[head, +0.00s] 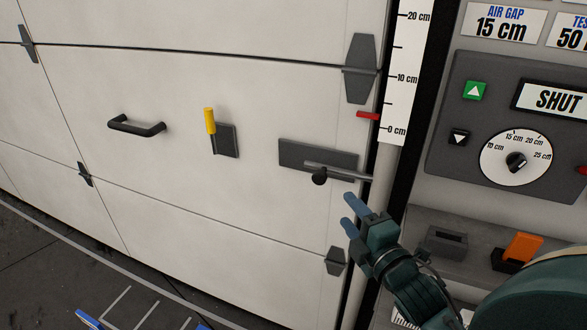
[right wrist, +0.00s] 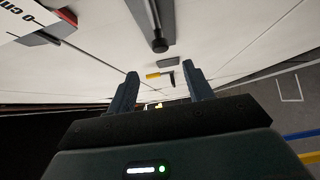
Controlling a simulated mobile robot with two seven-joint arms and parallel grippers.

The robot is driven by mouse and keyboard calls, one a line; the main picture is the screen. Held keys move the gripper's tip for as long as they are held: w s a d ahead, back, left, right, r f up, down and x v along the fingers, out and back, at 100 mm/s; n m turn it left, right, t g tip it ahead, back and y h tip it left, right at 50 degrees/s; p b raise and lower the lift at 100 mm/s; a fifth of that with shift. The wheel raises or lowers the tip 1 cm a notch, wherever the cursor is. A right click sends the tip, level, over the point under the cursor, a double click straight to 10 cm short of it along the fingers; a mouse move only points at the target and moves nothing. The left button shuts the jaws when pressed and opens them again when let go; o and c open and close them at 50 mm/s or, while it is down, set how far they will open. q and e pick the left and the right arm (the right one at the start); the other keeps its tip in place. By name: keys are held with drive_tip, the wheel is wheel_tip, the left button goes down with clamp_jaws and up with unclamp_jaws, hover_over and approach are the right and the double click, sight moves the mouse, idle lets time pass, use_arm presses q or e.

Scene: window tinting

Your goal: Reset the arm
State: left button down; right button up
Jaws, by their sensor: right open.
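My right gripper (head: 354,208) is open and empty in front of the lower right part of a white sectional door. Its two blue-grey fingers also show apart in the right wrist view (right wrist: 160,90), with nothing between them. A dark latch bar with a round knob (head: 319,177) sits on a grey plate (head: 300,155) on the door, just above and left of the gripper; the gripper is apart from it. The bar and knob also show in the right wrist view (right wrist: 158,40). My left gripper is not in view.
The door carries a black handle (head: 137,127) and a yellow lever (head: 210,121). A red pointer (head: 367,115) is by the scale (head: 402,70), a little above 0 cm. An orange block (head: 522,247) is below.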

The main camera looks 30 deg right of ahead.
drive_tip(key=s+a+f+m+g+y+p, duration=0.1)
drive_tip(key=s+a+f+m+g+y, duration=0.1)
drive_tip(key=s+a+f+m, duration=0.4)
drive_tip(key=s+a+f+m+g+y+p, duration=0.2)
drive_tip(key=s+a+f+m+g, duration=0.3)
drive_tip(key=a+f+m, duration=0.3)
drive_tip(key=a+f, duration=0.3)
drive_tip(key=f, duration=0.2)
drive_tip(key=shift+s, duration=0.4)
drive_tip(key=shift+r, duration=0.1)
idle(0.7)
